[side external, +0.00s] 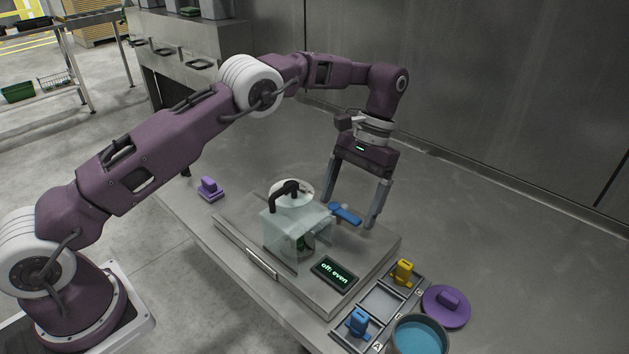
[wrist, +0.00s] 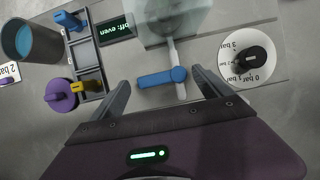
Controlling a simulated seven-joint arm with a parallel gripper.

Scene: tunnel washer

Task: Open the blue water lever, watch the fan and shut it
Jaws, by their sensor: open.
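The blue water lever (side external: 345,213) sits on a pipe on the raised metal base, to the right of the clear washer housing (side external: 290,232). In the wrist view the lever (wrist: 162,78) lies crosswise to the pipe (wrist: 178,60). The fan inside the housing shows only as a dark green shape (side external: 304,242), partly hidden by the clear wall. My gripper (side external: 350,212) is open, its fingers pointing down on either side of the lever. In the wrist view the fingers of my gripper (wrist: 160,85) are apart, with the lever between them; contact cannot be told.
A display (side external: 334,272) reads "off: even". A tray (side external: 382,303) holds a yellow piece (side external: 403,272) and a blue piece (side external: 358,322). A purple lid (side external: 446,306) and a pot of blue liquid (side external: 419,337) stand beside it. A gauge (wrist: 250,60) with a black knob is at right in the wrist view.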

